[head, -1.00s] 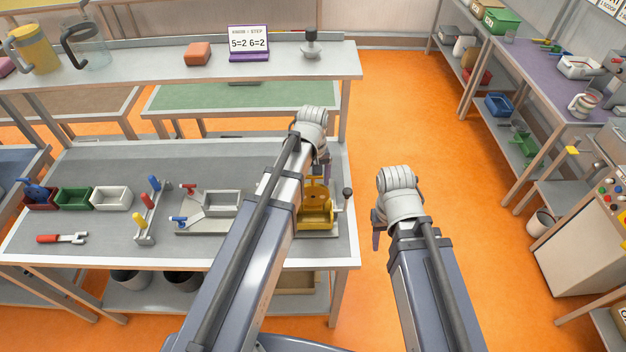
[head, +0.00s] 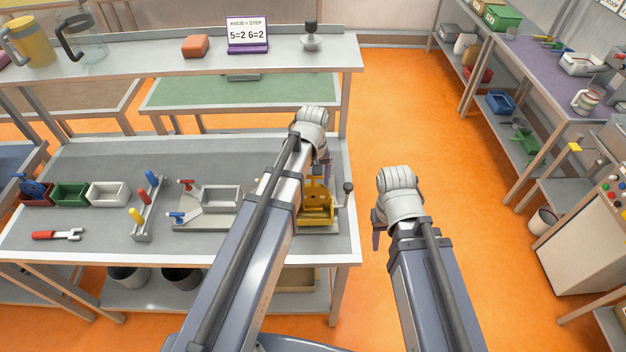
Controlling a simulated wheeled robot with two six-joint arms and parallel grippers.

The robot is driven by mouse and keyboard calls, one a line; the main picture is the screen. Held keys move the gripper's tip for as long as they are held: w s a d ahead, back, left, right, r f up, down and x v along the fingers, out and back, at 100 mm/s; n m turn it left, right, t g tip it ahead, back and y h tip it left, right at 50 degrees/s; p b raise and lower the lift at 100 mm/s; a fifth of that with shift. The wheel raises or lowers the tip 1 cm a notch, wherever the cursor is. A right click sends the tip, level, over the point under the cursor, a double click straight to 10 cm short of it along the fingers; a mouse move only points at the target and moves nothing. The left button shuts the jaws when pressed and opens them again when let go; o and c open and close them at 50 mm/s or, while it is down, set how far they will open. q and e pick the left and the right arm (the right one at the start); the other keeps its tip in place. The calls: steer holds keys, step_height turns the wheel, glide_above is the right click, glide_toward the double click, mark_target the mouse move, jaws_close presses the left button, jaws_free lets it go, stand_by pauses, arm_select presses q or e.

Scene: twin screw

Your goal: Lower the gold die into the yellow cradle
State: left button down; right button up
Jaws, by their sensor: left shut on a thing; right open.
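The yellow cradle (head: 318,214) stands near the right end of the grey workbench, partly covered by my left arm. My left gripper (head: 324,174) is above the cradle and just behind it, its fingers pointing down. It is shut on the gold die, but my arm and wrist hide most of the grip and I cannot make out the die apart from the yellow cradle. I cannot tell whether die and cradle touch. My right gripper (head: 376,240) is open and empty, over the orange floor to the right of the bench; only one finger shows clearly.
A black-knobbed lever (head: 348,188) stands just right of the cradle. Left of it are a grey tray (head: 221,198) fixture, a rack with coloured handles (head: 145,208), small bins (head: 108,192) and a red-handled wrench (head: 58,235). A raised shelf (head: 150,62) runs behind.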

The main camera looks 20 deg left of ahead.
mark_target(313, 193)
arm_select(q)
steer(key=shift+f+b, duration=2.15)
steer(key=shift+f, duration=0.15)
steer(key=shift+f+b, duration=0.6)
steer(key=shift+f, duration=0.05)
jaws_free()
step_height(313, 193, up, 8)
steer(key=p, duration=0.8)
